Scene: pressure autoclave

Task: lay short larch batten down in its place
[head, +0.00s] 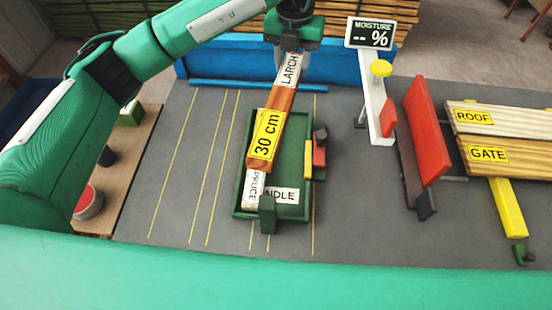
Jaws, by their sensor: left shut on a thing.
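The short larch batten (284,101) is orange-brown, with a white LARCH label near its far end and a yellow 30 cm label near its near end. My left gripper (291,56) is shut on its far end. The batten slants towards the viewer, over the green tray (236,205), and seems raised above it; I cannot tell whether its near end touches anything. In the tray, a batten labelled SPRUCE (252,188) shows only at its near end; the larch batten hides the rest. A partly covered label ending in NDLE lies beside it. My right gripper is not in view.
A red and dark clamp-like part (319,150) stands at the tray's right edge. Further right are a moisture meter (369,35), a red upright plate (426,130) and boards labelled ROOF (475,117) and GATE (489,154). The lined grey bench (175,190) is clear left of the tray.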

